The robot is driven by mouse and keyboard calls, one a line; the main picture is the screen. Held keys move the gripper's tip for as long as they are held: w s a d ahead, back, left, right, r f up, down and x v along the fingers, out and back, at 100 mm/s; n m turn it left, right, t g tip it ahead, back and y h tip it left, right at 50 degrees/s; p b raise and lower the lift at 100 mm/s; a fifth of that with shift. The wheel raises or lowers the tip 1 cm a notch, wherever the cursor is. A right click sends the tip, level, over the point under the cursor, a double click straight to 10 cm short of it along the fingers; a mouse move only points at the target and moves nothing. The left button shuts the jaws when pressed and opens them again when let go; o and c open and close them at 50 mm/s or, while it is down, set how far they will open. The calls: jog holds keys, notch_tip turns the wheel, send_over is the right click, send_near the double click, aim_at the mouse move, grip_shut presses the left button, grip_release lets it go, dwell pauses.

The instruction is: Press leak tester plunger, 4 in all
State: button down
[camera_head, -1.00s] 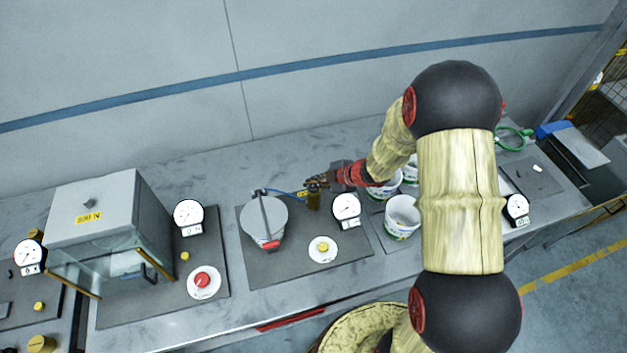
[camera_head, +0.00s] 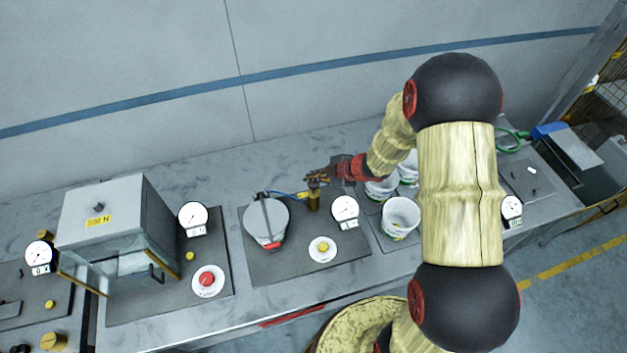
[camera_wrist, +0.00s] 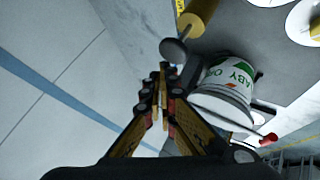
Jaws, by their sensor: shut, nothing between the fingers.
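The leak tester stands mid-bench: a round grey-lidded vessel (camera_head: 266,218) with a red-tipped clamp bar, a blue hose and an upright brass plunger (camera_head: 313,199). My gripper (camera_head: 317,177) is shut and empty, just above the plunger's top in the head view. In the wrist view, the shut fingertips (camera_wrist: 163,72) are close to the plunger's round grey knob (camera_wrist: 173,50) on its brass body (camera_wrist: 199,16). I cannot tell whether they touch. A dial gauge (camera_head: 345,208) and a yellow button on a white disc (camera_head: 322,249) share the grey mat.
White tubs (camera_head: 401,216) stand right of the tester, partly behind my arm; one labelled tub (camera_wrist: 226,85) is close beside my fingers in the wrist view. A glass-fronted press box (camera_head: 115,228) and red button (camera_head: 207,281) are to the left. The wall is behind.

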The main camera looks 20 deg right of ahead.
aim_at(313, 185)
dwell(0.3)
jog(key=shift+r+p, duration=2.4)
jog(key=shift+r, duration=0.15)
